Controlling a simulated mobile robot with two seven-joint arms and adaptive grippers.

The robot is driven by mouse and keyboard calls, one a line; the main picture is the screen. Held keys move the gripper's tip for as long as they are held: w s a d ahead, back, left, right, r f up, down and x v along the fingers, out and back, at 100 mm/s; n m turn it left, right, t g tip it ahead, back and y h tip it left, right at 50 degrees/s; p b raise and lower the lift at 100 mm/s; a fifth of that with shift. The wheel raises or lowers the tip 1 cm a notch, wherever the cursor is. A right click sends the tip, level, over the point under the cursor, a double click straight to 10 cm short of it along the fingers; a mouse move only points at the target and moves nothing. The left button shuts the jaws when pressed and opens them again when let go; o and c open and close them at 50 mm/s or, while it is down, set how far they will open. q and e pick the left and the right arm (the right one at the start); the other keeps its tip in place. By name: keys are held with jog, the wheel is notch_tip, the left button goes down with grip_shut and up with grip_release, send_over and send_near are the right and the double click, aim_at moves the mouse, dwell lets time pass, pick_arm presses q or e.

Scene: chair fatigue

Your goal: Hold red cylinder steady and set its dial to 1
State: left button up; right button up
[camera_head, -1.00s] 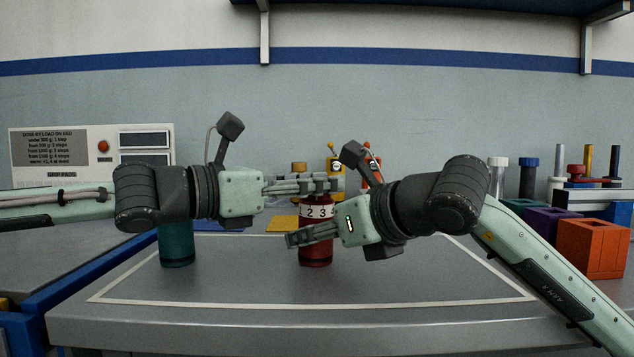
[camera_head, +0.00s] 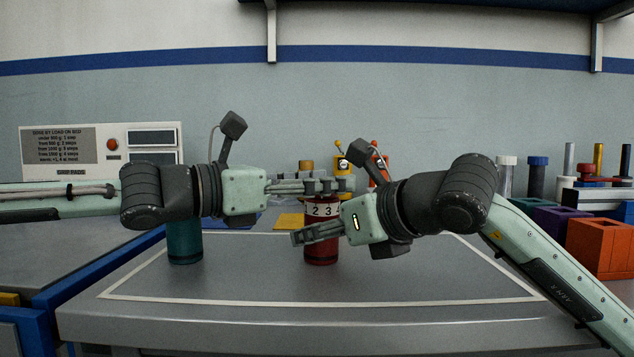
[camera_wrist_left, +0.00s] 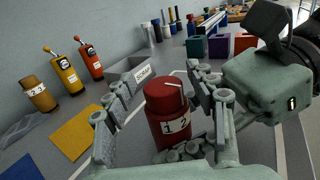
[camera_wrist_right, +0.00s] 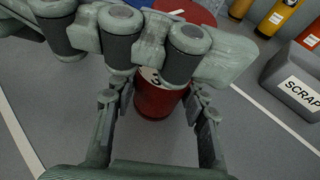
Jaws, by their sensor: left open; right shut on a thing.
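The red cylinder (camera_head: 321,254) stands upright on the grey bench. Its white number band shows 2 and 3 in the head view, and 1 and 2 in the left wrist view. Its red dial cap (camera_wrist_left: 165,95) has a white line on top. My left gripper (camera_head: 340,185) is open at the cap, one finger on each side with a gap in the left wrist view. My right gripper (camera_wrist_right: 156,118) is shut on the cylinder body below the band. In the right wrist view my left fingers hide part of the cap and band.
A teal cylinder (camera_head: 185,243) stands under my left wrist. Behind are yellow and red bottles with knobs, a yellow mat (camera_wrist_left: 77,134) and a grey SCRAP bin (camera_wrist_left: 138,73). An orange box (camera_head: 599,247) is at the right. The front bench is clear.

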pick_arm(q)
jog(key=v, duration=1.2)
